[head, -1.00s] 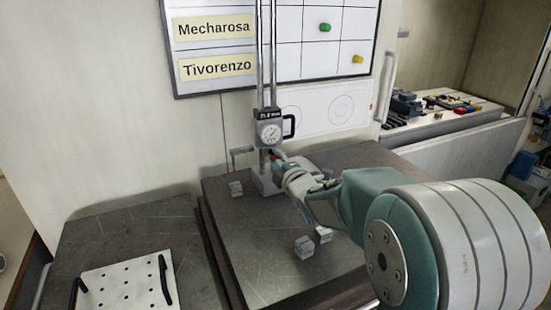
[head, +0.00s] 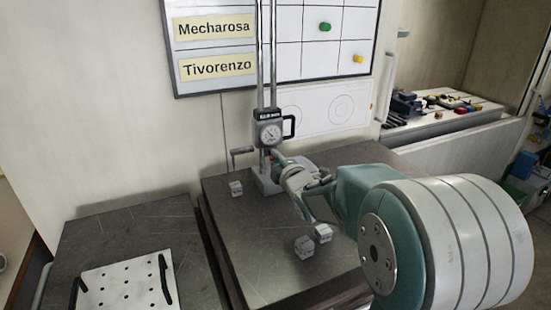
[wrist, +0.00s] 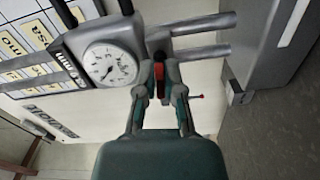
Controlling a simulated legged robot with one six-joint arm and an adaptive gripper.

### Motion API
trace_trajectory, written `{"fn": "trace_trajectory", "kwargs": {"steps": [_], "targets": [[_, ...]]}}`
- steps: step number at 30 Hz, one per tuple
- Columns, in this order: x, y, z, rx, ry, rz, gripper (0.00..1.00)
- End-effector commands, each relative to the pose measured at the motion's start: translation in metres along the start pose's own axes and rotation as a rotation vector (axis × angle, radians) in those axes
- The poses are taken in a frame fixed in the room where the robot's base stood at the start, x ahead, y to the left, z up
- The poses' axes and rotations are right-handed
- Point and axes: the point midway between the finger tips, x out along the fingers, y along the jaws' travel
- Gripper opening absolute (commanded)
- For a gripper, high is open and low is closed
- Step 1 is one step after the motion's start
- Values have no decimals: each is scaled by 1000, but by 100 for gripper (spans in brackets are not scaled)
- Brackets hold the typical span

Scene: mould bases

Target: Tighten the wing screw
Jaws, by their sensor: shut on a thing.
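The height gauge (head: 270,133) stands upright on the dark plate at the back, with a round dial, a digital readout and two vertical columns. My gripper (head: 279,158) is at the front of the gauge, just below the dial. In the wrist view, my gripper (wrist: 160,72) has its two fingertips closed on a small red and black part, the wing screw (wrist: 160,82), beside the dial (wrist: 109,64). The fingers hide much of the screw. In the head view the screw is hidden behind the fingers.
Small metal blocks lie on the dark plate (head: 262,262), near its left edge (head: 236,188) and in front (head: 304,247). A white perforated plate (head: 122,285) with black handles lies at lower left. A whiteboard (head: 300,40) hangs behind the gauge. A tool shelf (head: 440,112) is at right.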

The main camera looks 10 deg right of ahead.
Motion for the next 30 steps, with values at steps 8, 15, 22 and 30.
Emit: {"fn": "trace_trajectory", "kwargs": {"steps": [8,15,22,30], "targets": [[0,1,0,157,1,3,0],[0,2,0,375,1,4,0],[0,2,0,594,2,4,0],[0,2,0,851,3,5,0]]}}
